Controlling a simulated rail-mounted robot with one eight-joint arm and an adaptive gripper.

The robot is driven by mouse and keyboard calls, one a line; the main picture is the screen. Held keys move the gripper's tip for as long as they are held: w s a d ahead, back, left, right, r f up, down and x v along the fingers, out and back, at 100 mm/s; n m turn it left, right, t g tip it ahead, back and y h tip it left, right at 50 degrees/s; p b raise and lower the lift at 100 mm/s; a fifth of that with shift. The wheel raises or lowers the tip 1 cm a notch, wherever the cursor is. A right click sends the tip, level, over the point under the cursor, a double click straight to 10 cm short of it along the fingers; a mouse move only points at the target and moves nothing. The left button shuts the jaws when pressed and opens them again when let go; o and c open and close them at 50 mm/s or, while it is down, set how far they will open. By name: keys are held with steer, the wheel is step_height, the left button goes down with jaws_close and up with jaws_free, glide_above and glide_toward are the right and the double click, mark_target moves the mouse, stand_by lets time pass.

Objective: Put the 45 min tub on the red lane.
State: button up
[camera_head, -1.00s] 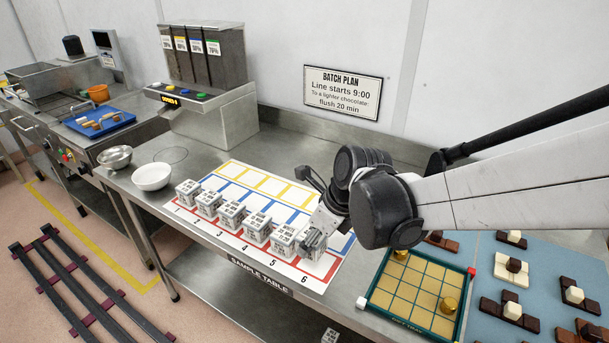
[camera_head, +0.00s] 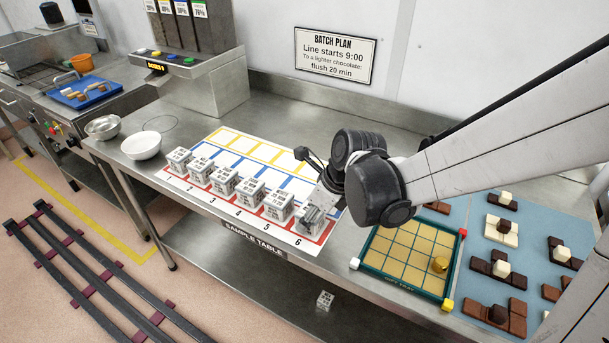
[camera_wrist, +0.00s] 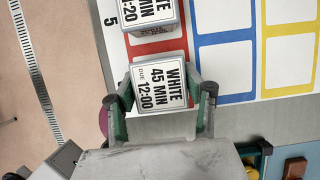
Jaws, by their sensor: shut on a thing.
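The 45 min tub (camera_wrist: 160,86) is a pale cube labelled "WHITE 45 MIN DUE 12:00". My gripper (camera_wrist: 160,100) is shut on it, one finger on each side, in the wrist view. In the head view, my gripper (camera_head: 322,205) and the tub (camera_head: 313,222) are at the right end of the red lane (camera_head: 303,240), by number 6. I cannot tell whether the tub's base touches the sheet. Several similar tubs (camera_head: 223,181) stand in a row on the red lane to the left.
The neighbouring tub (camera_wrist: 150,14) stands close beside the held one, by number 5. The blue and yellow lanes (camera_head: 248,146) behind are empty. A green-edged tray (camera_head: 405,252) and chocolate pieces (camera_head: 503,230) lie right. Another tub (camera_head: 325,300) is on the lower shelf.

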steer(key=o, duration=1.2)
steer(key=shift+o, duration=0.2)
steer(key=p+v, duration=0.2)
steer(key=v, duration=1)
steer(key=s+d+r+n+t+h, duration=0.1)
steer(key=s+d+n, duration=0.4)
steer(key=n, duration=0.7)
steer(key=s+d+r+n+t+h, duration=0.2)
steer(key=s+d+n, duration=0.3)
steer(key=n, duration=0.7)
steer(key=shift+s+d+r+n+t+h, duration=0.35)
steer(key=shift+s+r+t, duration=0.2)
steer(key=shift+r+t, duration=0.3)
steer(key=shift+f, duration=0.1)
